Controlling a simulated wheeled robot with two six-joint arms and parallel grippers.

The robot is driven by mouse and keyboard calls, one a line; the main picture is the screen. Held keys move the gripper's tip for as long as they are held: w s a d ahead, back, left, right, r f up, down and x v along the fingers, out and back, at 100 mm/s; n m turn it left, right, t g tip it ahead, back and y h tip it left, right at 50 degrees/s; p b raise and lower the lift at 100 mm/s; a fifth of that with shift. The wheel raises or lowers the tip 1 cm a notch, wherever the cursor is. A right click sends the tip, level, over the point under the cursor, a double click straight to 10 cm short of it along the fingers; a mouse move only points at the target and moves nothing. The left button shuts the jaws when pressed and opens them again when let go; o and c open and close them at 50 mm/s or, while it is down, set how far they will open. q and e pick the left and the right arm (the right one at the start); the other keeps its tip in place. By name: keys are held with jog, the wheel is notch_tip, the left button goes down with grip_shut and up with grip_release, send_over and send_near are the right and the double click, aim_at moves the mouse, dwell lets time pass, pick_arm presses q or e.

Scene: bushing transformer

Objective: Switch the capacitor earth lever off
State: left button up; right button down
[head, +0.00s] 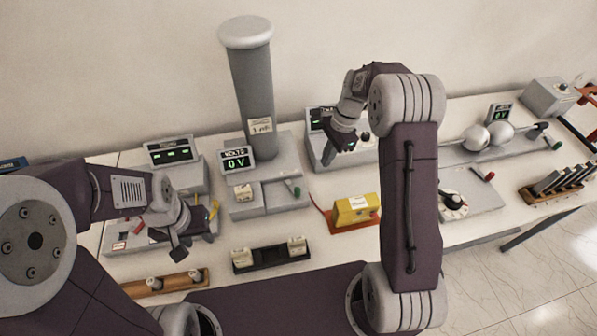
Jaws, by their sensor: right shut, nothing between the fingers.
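No label that reads as capacitor earth is legible. A lever with a red knob (489,177) stands on a flat grey unit with a dial (453,203) at the right. Another lever with a green knob (296,190) is on the grey base of the tall column. A third lever with a dark green tip (542,126) is by the two metal spheres. My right gripper (328,156) is shut and empty, pointing down in front of a grey display box (358,150). My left gripper (180,247) hangs over the front of the left unit; its finger gap is unclear.
The tall grey column (252,95) stands at the back with a "0 V" display (237,160) before it. A yellow block (355,209), a black holder (270,256) and a wooden rack (178,283) lie along the front. My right forearm hides part of the table.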

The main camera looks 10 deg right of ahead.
jog(key=p, duration=0.4)
send_over(292, 186)
jog(key=s+d, duration=0.3)
jog(key=d, duration=0.2)
notch_tip(292, 186, down, 10)
jog(key=shift+r, duration=0.25)
jog(key=shift+s+a, duration=0.15)
jog(key=shift+a, duration=0.35)
jog(key=shift+f, duration=0.1)
jog(key=shift+d, duration=0.1)
